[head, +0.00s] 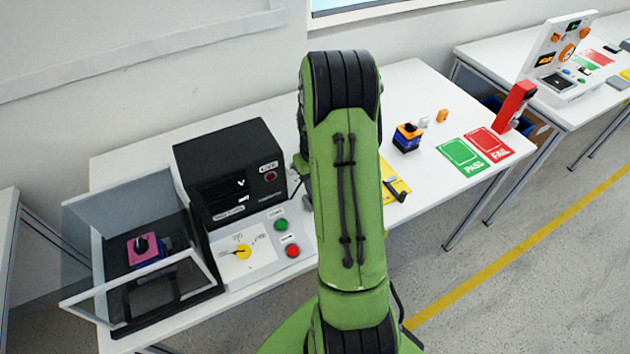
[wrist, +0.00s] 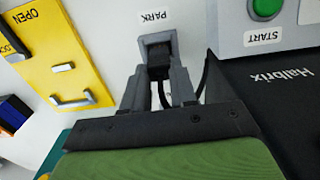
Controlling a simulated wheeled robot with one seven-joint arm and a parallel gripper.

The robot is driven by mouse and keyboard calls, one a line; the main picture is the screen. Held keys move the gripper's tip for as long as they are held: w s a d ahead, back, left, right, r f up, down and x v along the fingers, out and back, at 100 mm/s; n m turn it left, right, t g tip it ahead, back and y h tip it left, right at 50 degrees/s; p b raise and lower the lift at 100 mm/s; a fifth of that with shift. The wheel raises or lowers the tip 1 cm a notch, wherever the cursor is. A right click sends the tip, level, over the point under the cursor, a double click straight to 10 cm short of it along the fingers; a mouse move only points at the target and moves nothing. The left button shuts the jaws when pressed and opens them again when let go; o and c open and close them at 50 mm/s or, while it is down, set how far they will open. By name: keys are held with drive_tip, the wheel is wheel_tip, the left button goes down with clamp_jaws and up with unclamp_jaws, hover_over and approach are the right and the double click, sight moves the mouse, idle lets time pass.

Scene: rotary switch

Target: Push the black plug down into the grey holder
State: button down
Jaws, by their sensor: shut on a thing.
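In the wrist view the grey holder (wrist: 157,38) stands on the white table in front of the PARK label. The black plug (wrist: 158,60) is at the holder, between my fingertips, with its top end inside or against the grey frame. My gripper (wrist: 157,76) is shut on the plug. A black cable (wrist: 205,78) runs beside the right finger. How deep the plug sits in the holder cannot be told. In the head view my green arm hides the gripper, plug and holder.
The black tester (head: 230,165) with its green button (head: 281,225) and red button (head: 292,251) stands left of my arm. A clear-lidded box (head: 130,255) is farther left. A yellow plate (wrist: 62,60) lies left in the wrist view. PASS and FAIL mats (head: 462,155) lie right.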

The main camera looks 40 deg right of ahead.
drive_tip(key=shift+f+b, duration=0.75)
drive_tip(key=shift+f, duration=0.3)
drive_tip(key=c, duration=0.8)
unclamp_jaws()
drive_tip(key=shift+r, duration=0.1)
wheel_tip(320, 180, up, 16)
drive_tip(key=p, duration=0.3)
drive_tip(key=shift+p, duration=0.3)
